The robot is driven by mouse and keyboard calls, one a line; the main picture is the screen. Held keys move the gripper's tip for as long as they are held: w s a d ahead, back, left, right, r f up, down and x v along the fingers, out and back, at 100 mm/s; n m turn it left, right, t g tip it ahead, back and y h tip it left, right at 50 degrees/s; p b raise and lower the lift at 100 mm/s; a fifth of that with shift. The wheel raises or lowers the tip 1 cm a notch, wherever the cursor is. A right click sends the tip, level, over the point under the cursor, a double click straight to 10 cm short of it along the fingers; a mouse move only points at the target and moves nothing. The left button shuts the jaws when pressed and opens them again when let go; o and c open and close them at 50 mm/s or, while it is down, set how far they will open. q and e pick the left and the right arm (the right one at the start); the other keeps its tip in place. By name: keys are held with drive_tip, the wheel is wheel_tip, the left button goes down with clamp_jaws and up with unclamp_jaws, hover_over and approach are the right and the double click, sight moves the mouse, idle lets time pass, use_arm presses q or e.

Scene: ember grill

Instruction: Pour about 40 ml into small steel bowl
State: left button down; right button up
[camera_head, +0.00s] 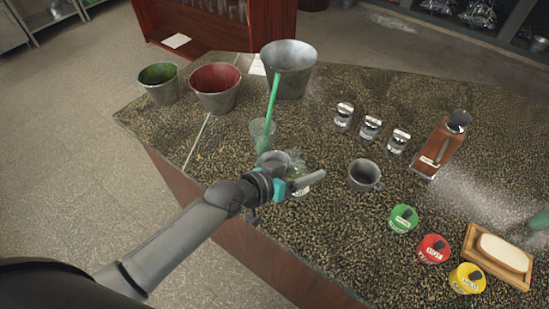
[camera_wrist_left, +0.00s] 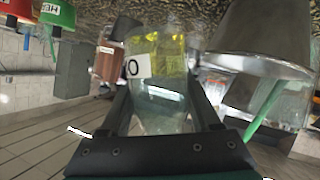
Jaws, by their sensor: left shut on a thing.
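My left gripper (camera_head: 299,182) is shut on a clear glass bottle (camera_head: 295,158), just above or at the counter; I cannot tell if its base touches. In the left wrist view the bottle (camera_wrist_left: 143,47) stands between the fingers, with yellow liquid and a white label. The picture there is upside down. A small steel bowl (camera_head: 270,158) stands close beside the gripper, to its left, partly hidden by the arm. It seems to be the large steel shape in the left wrist view (camera_wrist_left: 262,42). My right gripper is not in view.
A glass with a green stick (camera_head: 262,130) stands behind the bowl. A grey mug (camera_head: 364,176) is to the right.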

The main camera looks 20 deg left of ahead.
use_arm(q)
drive_tip(key=shift+s+d+m+y+p, duration=0.2)
drive_tip(key=shift+d+m+y+p, duration=0.15)
drive_tip(key=shift+m+p, duration=0.3)
drive_tip(key=shift+s+d+f+m+t+y, duration=0.1)
drive_tip(key=shift+f+m+t+y, duration=0.35)
drive_tip(key=shift+f, duration=0.5)
